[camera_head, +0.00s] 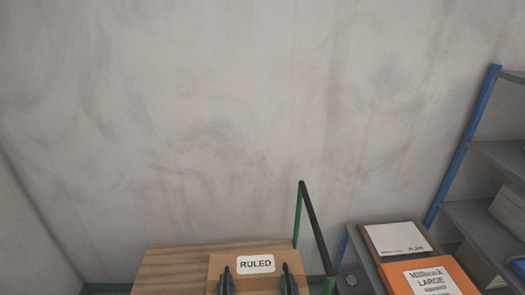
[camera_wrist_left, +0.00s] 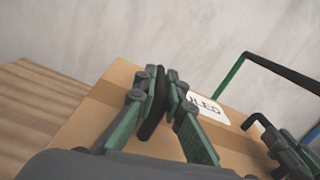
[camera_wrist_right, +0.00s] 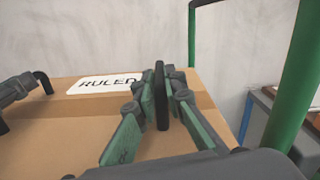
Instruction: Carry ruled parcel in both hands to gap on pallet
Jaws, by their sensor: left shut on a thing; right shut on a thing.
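The ruled parcel (camera_head: 243,280) is a brown carton with a white RULED label, at the bottom middle of the head view. It also fills much of the left wrist view (camera_wrist_left: 88,125) and right wrist view (camera_wrist_right: 65,140). My left gripper (camera_head: 226,280) is shut on a black handle on its left side, closer in the left wrist view (camera_wrist_left: 157,95). My right gripper (camera_head: 289,280) is shut on a matching handle on its right, closer in the right wrist view (camera_wrist_right: 162,92). Whether the parcel rests on the wood is unclear. No pallet gap is identifiable.
A wooden surface (camera_head: 185,265) lies left of and behind the parcel. A green frame with a black bar (camera_head: 313,225) stands right of it. Further right are a PLAIN parcel (camera_head: 375,235), an orange LARGE parcel (camera_head: 398,283) and a blue-posted grey shelf (camera_head: 480,225).

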